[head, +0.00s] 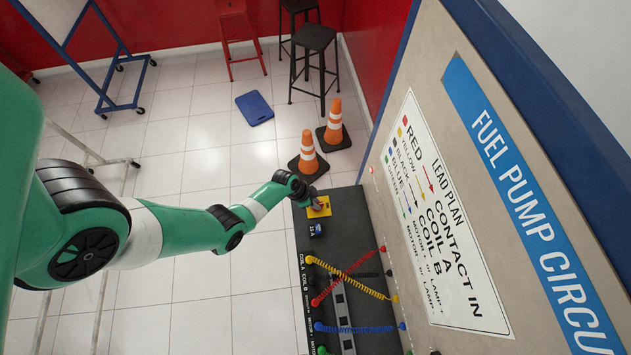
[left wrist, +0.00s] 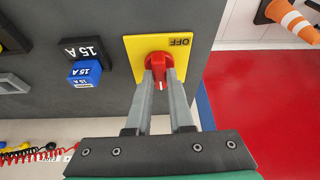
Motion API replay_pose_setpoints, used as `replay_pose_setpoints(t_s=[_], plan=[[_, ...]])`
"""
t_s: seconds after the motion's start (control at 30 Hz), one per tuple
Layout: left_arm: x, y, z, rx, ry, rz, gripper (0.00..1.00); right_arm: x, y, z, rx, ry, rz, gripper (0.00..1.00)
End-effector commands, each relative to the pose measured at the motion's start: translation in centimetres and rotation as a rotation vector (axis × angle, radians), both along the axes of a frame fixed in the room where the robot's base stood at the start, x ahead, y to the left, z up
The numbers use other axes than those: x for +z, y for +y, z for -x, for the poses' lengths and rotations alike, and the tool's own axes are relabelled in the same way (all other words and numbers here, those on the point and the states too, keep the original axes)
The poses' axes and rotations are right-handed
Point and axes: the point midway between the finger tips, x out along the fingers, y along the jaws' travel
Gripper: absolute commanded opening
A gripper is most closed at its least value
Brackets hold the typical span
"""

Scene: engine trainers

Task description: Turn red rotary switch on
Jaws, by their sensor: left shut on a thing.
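The red rotary switch (left wrist: 159,63) sits on a yellow plate (left wrist: 190,56) on the dark panel in the left wrist view. The word OFF shows upside down on the plate, above and right of the knob. The knob's handle with a white mark points down in that view, toward my gripper. My left gripper (left wrist: 160,84) is shut on the knob, one finger on each side of the handle. In the head view the yellow plate (head: 320,207) shows at the dark panel's far end, with my left gripper (head: 315,204) over it, hiding the knob. My right gripper is not in view.
A blue 15 A block (left wrist: 84,73) is beside the switch. Red, yellow and blue coiled leads (head: 352,328) cross the dark panel (head: 345,232). A tall lead plan board (head: 440,215) stands at right. Traffic cones (head: 308,155) and stools are beyond.

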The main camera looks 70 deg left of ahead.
Motion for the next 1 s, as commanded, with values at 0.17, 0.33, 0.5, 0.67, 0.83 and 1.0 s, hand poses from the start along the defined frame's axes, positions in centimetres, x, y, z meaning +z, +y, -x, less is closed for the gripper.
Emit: replay_pose_setpoints(t_s=[0.17,0.33,0.5,0.67,0.83,1.0], plan=[[-0.11,0.05,0.08,-0.048,0.002,-0.001,0.0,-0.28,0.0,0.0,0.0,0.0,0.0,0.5],[-0.09,0.04,0.09,-0.065,0.003,-0.001,0.0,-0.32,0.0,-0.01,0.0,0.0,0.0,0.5],[-0.1,0.03,0.1,-0.067,0.003,-0.001,0.0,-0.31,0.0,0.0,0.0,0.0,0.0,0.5],[-0.11,0.02,0.1,-0.066,0.004,-0.002,0.0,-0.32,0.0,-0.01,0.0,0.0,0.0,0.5],[-0.09,0.03,0.09,-0.066,0.003,-0.002,0.5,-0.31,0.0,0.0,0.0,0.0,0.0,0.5],[-0.06,0.04,0.06,-0.065,0.002,-0.001,0.5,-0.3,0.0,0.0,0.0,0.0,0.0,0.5]])
